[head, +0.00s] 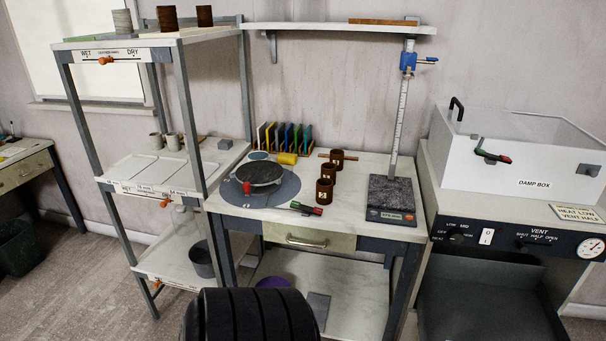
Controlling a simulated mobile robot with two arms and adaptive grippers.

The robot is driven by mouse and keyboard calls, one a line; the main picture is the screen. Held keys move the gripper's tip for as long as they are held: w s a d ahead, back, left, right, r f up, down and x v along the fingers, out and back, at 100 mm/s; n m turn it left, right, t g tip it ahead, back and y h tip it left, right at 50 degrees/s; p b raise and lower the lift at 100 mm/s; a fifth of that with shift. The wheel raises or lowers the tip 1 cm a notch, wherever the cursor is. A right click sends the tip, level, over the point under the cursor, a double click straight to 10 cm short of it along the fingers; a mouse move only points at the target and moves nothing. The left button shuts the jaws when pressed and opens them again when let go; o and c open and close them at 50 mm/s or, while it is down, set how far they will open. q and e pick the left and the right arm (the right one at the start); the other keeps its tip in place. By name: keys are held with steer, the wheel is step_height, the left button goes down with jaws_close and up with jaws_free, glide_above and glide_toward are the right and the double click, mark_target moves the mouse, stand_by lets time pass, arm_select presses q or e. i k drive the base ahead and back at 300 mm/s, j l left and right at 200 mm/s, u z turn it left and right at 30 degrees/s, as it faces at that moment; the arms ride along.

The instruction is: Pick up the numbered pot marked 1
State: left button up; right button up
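Three dark brown pots stand upright in a row on the worktable: a front pot (324,192), a middle pot (328,173) and a back pot (337,159). The front pot carries a small pale mark, possibly a 2, too small to read surely. I cannot make out a 1 on any pot. Two more brown pots, a left one (167,19) and a right one (204,16), stand on the rack's top shelf; no number is readable on them. Neither of my grippers is in view.
The worktable (350,222) also holds a turntable (260,174), a red-and-green handled tool (306,208), a yellow cylinder (287,158) and a black-topped stand with a tall ruler (391,196). The damp box (533,183) is right; the rack (150,173) is left.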

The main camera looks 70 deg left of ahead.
mark_target(328, 175)
steer(key=j+u, duration=0.1)
steer(key=u, duration=2.1)
